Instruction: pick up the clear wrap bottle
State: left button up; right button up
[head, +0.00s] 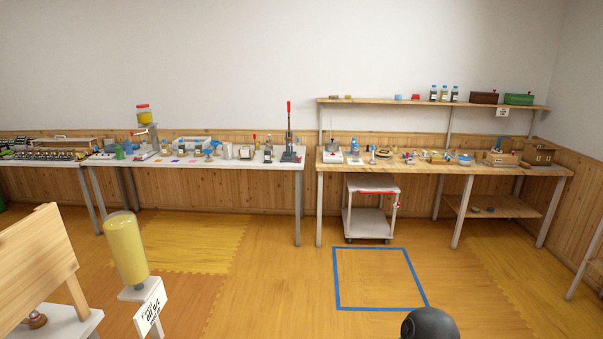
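Three small bottles with blue caps stand in a row on the upper wall shelf: a left bottle (433,93), a middle bottle (444,93) and a right bottle (455,94). They look dark with pale labels, and the middle one looks yellower. They are too small to tell whether any of them has a clear wrap. No bottle can be picked out surely as the clear wrap bottle. Neither of my grippers is in view.
A wooden workbench (340,169) with many small items stands below the shelf (375,101). A white cart (370,190) is under it. A white table (230,164) stands left. A yellow cylinder (125,250) on a stand is near left. Floor around the blue square (380,249) is mostly clear.

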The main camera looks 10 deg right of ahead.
aim_at(356, 157)
jog(key=i+l+z, duration=0.3)
jog(key=i, duration=0.25)
jog(key=i+l+z, duration=0.15)
jog(key=i+z, duration=0.15)
jog(key=i, duration=0.25)
jog(key=i+z, duration=0.3)
jog(key=i, duration=2.25)
